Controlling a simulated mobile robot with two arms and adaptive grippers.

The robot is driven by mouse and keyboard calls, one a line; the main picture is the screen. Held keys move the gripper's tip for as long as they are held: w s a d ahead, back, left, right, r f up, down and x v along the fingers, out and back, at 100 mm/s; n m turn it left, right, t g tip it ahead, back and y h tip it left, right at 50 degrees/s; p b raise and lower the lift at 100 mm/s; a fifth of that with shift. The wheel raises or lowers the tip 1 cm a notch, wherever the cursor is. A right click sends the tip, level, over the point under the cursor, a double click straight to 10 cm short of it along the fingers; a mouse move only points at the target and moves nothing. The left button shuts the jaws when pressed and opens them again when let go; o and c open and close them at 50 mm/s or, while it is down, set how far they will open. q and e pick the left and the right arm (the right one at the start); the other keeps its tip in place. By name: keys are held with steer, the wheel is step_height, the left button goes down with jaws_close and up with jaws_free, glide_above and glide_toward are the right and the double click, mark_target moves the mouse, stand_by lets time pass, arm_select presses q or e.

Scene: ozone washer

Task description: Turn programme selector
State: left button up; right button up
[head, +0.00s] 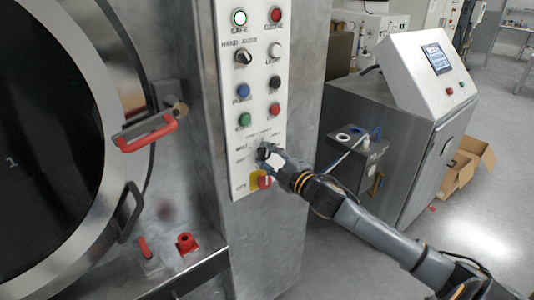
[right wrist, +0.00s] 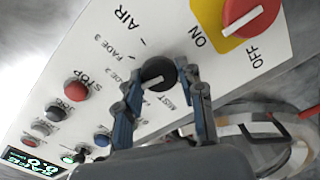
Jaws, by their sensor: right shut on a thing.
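The programme selector is a round black knob (right wrist: 158,73) low on the white control panel (head: 236,100). In the head view the knob (head: 263,152) is partly covered by my right gripper (head: 272,158). In the right wrist view the two fingers of my right gripper (right wrist: 160,82) stand on either side of the knob, shut on it. A light pointer line shows on the knob's face. Printed labels around it include AIR, FADE 3 and MIST. My left gripper is in neither view.
A red rotary switch on a yellow plate (right wrist: 240,18) sits just below the selector, close to my fingers. Several buttons, including a red one (right wrist: 77,90), lie above it. The round door with a red handle (head: 147,134) is left of the panel. A grey console (head: 410,110) stands right.

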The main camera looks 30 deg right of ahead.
steer(key=shift+m, duration=0.6)
steer(key=o, duration=1.1)
steer(key=shift+s+f, duration=0.1)
steer(key=shift+s, duration=0.45)
steer(key=s, duration=0.7)
steer(key=s+d, duration=0.1)
steer(key=s, duration=0.3)
